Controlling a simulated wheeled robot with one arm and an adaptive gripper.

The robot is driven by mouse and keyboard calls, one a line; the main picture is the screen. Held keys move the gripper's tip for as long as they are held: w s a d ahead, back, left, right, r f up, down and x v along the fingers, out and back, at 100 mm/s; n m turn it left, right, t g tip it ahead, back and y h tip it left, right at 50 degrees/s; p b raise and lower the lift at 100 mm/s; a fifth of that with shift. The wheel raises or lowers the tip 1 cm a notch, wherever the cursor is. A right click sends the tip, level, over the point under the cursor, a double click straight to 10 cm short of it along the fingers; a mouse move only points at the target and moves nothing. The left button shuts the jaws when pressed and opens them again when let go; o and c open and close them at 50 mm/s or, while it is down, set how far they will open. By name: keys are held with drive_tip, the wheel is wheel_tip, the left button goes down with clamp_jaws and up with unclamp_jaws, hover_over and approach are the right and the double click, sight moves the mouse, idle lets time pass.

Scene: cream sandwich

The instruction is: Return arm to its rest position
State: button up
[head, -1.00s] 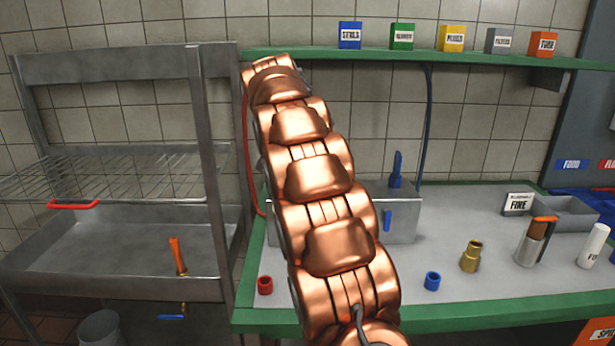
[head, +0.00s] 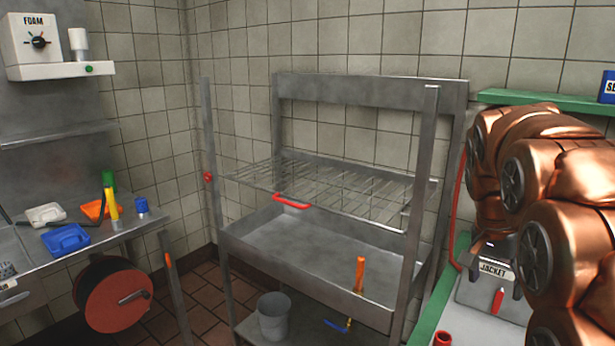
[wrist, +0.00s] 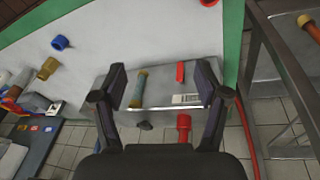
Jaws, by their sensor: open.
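My gripper (wrist: 163,85) is open in the wrist view, one dark finger on each side of the picture. Between the fingers, with gaps to both, a tan and teal cylinder (wrist: 138,88) shows against a grey box (wrist: 160,75). I cannot tell how far below the fingers it is. The box also carries a red handle (wrist: 180,72). In the head view, the box with a JACKET label (head: 495,270) stands at the lower right, partly hidden by my copper arm. The arm bends over the right side of the picture, and my fingertips are not clear there.
A metal rack (head: 330,240) with a wire shelf and basin stands left of my arm. A green shelf (head: 545,102) is behind the arm. A side table (head: 75,265) with a red reel (head: 112,298) is at far left. Tiled floor lies between.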

drive_tip(key=s+a+f+n+y+p, duration=0.1)
drive_tip(key=s+a+f+n, duration=0.2)
drive_tip(key=s, duration=0.6)
drive_tip(key=s+a+f+n+g+y+p, duration=0.1)
drive_tip(key=s+a+f+n, duration=0.2)
drive_tip(key=s+a, duration=0.5)
drive_tip(key=s+a+f+n, duration=0.4)
drive_tip(key=s+a, duration=0.2)
drive_tip(key=s, duration=0.4)
drive_tip(key=shift+s+a+n+g+y+p, duration=0.2)
drive_tip(key=shift+s+n+g+y+p, duration=0.15)
drive_tip(key=shift+n+g+y+p, duration=0.05)
